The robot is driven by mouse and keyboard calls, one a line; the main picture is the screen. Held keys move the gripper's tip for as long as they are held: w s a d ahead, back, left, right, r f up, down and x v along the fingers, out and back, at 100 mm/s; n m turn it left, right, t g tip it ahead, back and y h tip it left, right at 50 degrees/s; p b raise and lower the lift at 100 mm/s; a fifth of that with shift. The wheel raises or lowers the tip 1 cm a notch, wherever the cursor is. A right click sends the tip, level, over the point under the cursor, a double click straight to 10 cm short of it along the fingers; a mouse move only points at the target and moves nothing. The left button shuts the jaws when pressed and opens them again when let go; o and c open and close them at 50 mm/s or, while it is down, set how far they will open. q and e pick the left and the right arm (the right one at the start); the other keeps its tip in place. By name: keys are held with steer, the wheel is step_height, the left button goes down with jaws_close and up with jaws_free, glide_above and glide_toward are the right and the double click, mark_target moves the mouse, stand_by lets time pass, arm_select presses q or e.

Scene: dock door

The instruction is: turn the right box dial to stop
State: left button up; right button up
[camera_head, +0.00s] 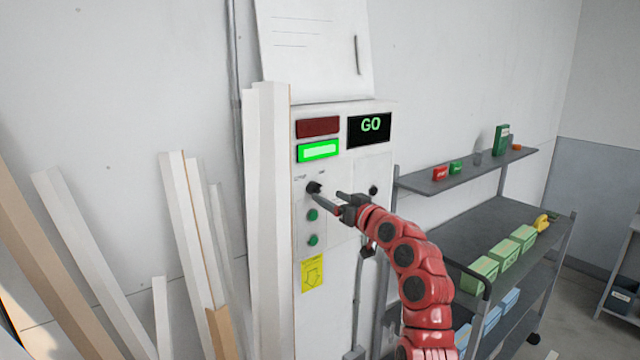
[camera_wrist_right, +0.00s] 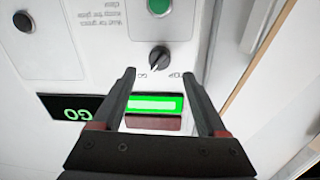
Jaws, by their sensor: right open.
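The black dial (camera_head: 314,187) is on the upper left of the white control box (camera_head: 335,262). In the right wrist view, the dial (camera_wrist_right: 158,58) sits just beyond and between my fingertips, with GO and STOP labels beside it. Its pointer seems turned toward GO. My right gripper (camera_head: 328,197) is open in front of the box, its fingers (camera_wrist_right: 157,74) on either side of the dial's line; contact cannot be told. The display (camera_head: 370,129) reads GO and the green lamp (camera_head: 318,151) is lit. The red lamp (camera_head: 318,127) is dark. My left gripper is out of view.
Two green buttons (camera_head: 313,215) and a yellow arrow label (camera_head: 313,274) are below the dial. A second black knob (camera_head: 373,190) is to the right. White boards (camera_head: 268,215) lean at the box's left edge. A grey shelf cart (camera_head: 465,235) stands at right.

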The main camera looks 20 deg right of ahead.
mark_target(319, 191)
steer(key=p+x, duration=0.1)
steer(key=x, duration=0.3)
steer(key=shift+w+a+r+p, duration=0.1)
steer(key=shift+w+p, duration=0.15)
steer(key=shift+p, duration=0.05)
steer(key=shift+w+a, duration=0.1)
steer(key=shift+w, duration=0.45)
